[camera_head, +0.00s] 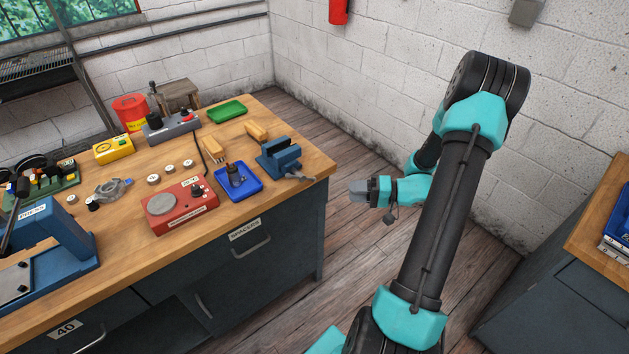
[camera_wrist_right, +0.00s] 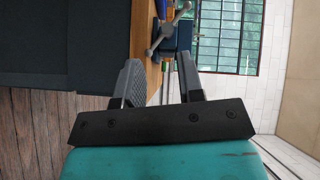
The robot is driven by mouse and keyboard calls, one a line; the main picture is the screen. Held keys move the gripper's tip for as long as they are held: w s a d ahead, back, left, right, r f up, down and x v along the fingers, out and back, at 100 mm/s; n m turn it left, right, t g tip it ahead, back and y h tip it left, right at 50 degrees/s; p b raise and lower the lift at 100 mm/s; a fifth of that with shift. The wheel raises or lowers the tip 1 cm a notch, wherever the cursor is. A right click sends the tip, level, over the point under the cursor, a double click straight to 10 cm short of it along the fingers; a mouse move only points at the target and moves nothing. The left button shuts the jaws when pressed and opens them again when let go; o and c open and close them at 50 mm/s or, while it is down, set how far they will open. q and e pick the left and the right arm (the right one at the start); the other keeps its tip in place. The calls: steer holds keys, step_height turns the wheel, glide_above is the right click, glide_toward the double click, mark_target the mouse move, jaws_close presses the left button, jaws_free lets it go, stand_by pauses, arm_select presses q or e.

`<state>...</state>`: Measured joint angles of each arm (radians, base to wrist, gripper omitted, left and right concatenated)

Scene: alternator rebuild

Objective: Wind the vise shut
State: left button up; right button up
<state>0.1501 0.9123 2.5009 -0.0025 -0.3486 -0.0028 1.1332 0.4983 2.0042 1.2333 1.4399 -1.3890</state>
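The blue vise (camera_head: 278,157) stands at the right corner of the wooden workbench. Its grey handle (camera_head: 300,177) sticks out past the bench edge. My right gripper (camera_head: 358,189) is off the bench, to the right of the vise and apart from it. In the right wrist view my right gripper (camera_wrist_right: 160,75) has its two fingers apart, with nothing held between them. The grey vise handle (camera_wrist_right: 166,34) and part of the blue vise (camera_wrist_right: 185,38) show beyond the fingertips. The jaw gap is too small to judge. My left gripper is not in view.
A blue tray (camera_head: 256,190) with a dark part stands close left of the vise. Wooden-handled brushes (camera_head: 257,131), a green tray (camera_head: 228,110) and a red unit (camera_head: 182,208) are also on the bench. The floor (camera_head: 345,240) by the bench's right side is clear.

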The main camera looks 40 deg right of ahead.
mark_target(312, 179)
steer(key=s+f+m+t+h, duration=0.1)
steer(key=m+h, duration=0.1)
steer(key=m, duration=0.3)
steer(key=s+m+t+h, duration=0.1)
steer(key=m+t+h, duration=0.1)
steer(key=m, duration=0.3)
steer(key=s+f+m+t+h, duration=0.1)
steer(key=s+m+h, duration=0.1)
steer(key=m, duration=0.3)
steer(key=shift+a+f+t+h, duration=0.1)
steer(key=shift+f+t+h, duration=0.25)
steer(key=shift+h, duration=0.45)
steer(key=shift+w, duration=0.2)
steer(key=w+a, duration=0.1)
steer(key=w, duration=0.4)
steer(key=w+a, duration=0.1)
steer(key=w, duration=0.5)
steer(key=w+a, duration=0.1)
steer(key=w, duration=0.5)
steer(key=shift+a, duration=0.2)
steer(key=shift+s, duration=0.1)
jaws_close()
